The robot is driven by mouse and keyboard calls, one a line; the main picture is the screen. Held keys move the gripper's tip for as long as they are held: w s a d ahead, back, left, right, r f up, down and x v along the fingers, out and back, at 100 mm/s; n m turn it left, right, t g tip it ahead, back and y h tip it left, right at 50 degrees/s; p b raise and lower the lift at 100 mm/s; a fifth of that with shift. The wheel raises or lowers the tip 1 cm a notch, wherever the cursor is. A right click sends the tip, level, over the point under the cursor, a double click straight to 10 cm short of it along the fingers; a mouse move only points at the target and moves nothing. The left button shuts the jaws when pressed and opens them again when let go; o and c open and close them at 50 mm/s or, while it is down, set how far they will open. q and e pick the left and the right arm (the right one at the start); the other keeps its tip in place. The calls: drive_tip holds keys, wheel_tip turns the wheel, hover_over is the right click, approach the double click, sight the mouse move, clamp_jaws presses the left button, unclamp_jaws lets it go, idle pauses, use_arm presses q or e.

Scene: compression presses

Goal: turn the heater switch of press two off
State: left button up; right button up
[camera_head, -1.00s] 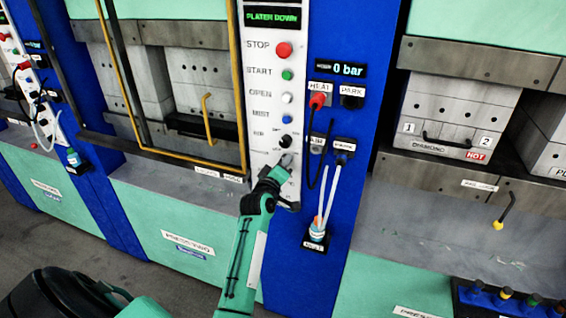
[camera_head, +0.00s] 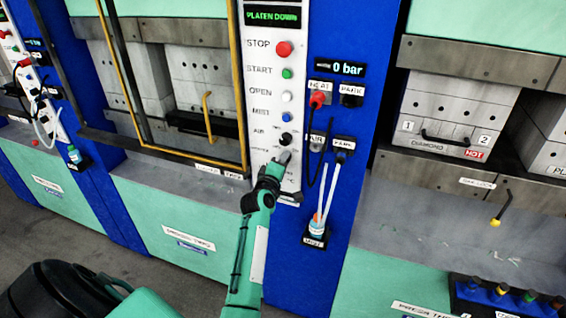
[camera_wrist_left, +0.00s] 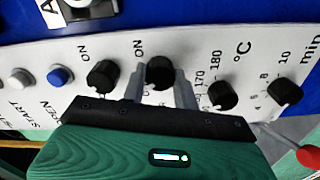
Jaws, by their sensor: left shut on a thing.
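The control panel of press two (camera_head: 260,105) is a white strip with a column of buttons and knobs. My left gripper (camera_head: 284,160) reaches up to its lower part, where the hand hides much of the knobs. In the left wrist view my left gripper (camera_wrist_left: 161,84) has its two grey fingers on either side of a black knob (camera_wrist_left: 158,71), shut on it. This knob has an ON mark above it and sits between another ON knob (camera_wrist_left: 102,76) and the °C dial (camera_wrist_left: 222,95). Its pointer position is hard to make out. My right gripper is not in view.
A min dial (camera_wrist_left: 285,91) lies beyond the °C dial. The blue button (camera_wrist_left: 60,75) is on the other side. Cables and a bottle (camera_head: 318,228) hang on the blue post right of the panel. A yellow-framed guard (camera_head: 243,85) stands to its left.

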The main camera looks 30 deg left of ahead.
use_arm(q)
drive_tip(key=o, duration=1)
drive_tip(key=shift+p+v, duration=1.85)
drive_tip(key=shift+v, duration=5.05)
drive_tip(key=shift+a, duration=0.15)
